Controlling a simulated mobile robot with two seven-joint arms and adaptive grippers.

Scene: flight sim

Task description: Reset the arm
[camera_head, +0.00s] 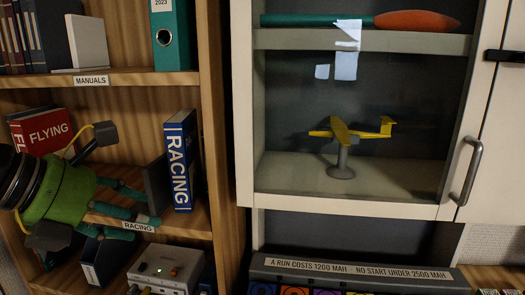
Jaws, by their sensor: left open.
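My left gripper (151,204) comes in from the left edge, in front of the wooden bookshelf. It has a green body, teal finger links and dark pads. It is open, and I see nothing held between its fingers. It is close to the blue RACING book (180,162), which stands upright on the middle shelf to the right of the fingers. I cannot tell whether a finger touches the book. My gripper hides part of that shelf. My right gripper is not in view.
A red FLYING book (42,130) is behind my gripper. A teal binder (173,38) stands on the shelf above. Right of the bookshelf is a white cabinet (244,120) with a yellow model plane (350,132) inside. A grey device (166,272) is below my gripper.

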